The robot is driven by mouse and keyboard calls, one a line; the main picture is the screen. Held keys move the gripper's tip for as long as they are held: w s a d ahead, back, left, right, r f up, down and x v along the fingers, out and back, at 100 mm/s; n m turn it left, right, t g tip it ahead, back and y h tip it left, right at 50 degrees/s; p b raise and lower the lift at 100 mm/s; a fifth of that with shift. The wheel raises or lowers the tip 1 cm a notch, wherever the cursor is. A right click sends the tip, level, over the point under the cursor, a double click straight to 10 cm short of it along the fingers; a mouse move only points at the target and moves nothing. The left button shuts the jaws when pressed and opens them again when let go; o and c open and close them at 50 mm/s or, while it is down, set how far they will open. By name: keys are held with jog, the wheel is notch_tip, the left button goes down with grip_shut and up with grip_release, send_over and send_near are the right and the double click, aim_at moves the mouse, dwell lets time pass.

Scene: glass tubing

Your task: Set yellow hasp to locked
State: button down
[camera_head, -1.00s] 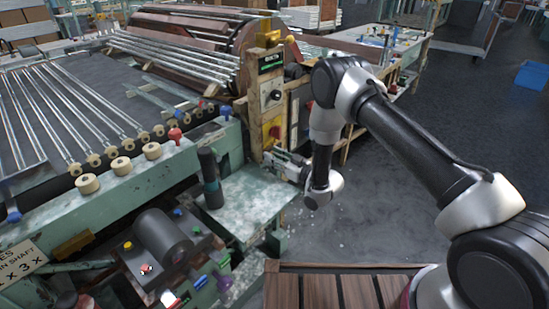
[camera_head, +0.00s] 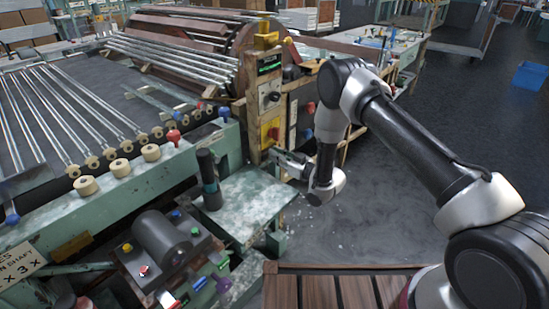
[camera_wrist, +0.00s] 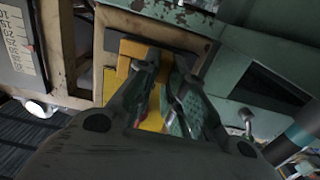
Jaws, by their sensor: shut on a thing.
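The yellow hasp (camera_wrist: 152,118) shows in the wrist view as a yellow piece between my fingers, in front of a wooden-framed panel. A yellow plate (camera_wrist: 131,50) shows behind the left finger, and a small red part lies by the hasp. My gripper (camera_wrist: 165,78) is shut on the hasp, with the fingers still some way apart around it. In the head view my gripper (camera_head: 279,157) reaches left to the low part of the wooden control post. The hasp itself is hidden there by the gripper, so I cannot tell its exact setting.
Above the gripper, the post carries a yellow plate with a red switch (camera_head: 273,133) and a black dial (camera_head: 274,97). A green ledge (camera_head: 247,205) with a dark upright cylinder (camera_head: 209,180) lies just left and below. The floor (camera_head: 385,200) to the right is open.

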jog(key=shift+w+d, duration=0.1)
jog(key=shift+w, duration=0.05)
jog(key=c, duration=1.5)
grip_release()
jog(key=v, duration=1.2)
